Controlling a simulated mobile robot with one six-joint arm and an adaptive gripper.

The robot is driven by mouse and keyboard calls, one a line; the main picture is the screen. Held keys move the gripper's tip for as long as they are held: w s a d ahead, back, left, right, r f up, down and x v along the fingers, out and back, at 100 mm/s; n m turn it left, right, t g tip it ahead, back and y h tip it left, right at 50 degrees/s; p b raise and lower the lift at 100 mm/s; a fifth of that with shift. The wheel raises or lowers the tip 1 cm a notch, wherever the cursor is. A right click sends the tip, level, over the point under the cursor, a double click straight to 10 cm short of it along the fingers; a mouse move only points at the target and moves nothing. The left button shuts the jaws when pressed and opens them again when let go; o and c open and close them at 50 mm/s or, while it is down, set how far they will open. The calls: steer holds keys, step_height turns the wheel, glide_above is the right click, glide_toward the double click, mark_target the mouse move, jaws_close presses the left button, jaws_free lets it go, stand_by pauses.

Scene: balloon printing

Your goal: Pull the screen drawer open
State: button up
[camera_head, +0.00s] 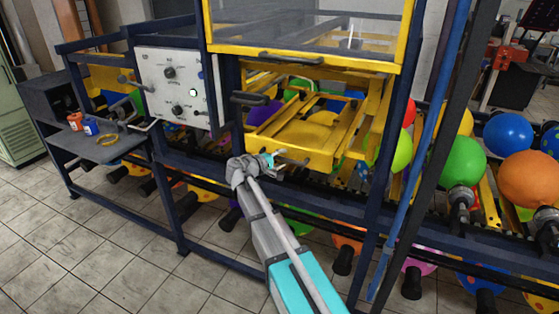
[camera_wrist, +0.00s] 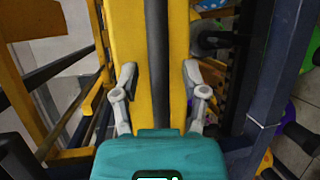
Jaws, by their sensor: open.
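The screen drawer (camera_head: 300,150) is a yellow frame in the middle of the machine, below the raised clear window. A short dark handle (camera_head: 292,159) sits on its front face. My gripper (camera_head: 272,160) is at the left part of this front, close to the handle. In the wrist view, my gripper (camera_wrist: 160,82) is open, with its two grey fingers on either side of a dark bar (camera_wrist: 157,50) that looks like the handle. The yellow drawer front (camera_wrist: 128,35) lies behind the bar. Whether the fingers touch anything cannot be told.
A control panel (camera_head: 174,88) is left of the drawer. A side table (camera_head: 100,145) holds small bottles and a yellow ring. A dark blue post (camera_head: 382,150) and a blue pole (camera_head: 425,150) stand to the right. Balloons line the rail below. Tiled floor at the front left is clear.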

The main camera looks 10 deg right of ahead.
steer(key=shift+c, duration=0.2)
jaws_close()
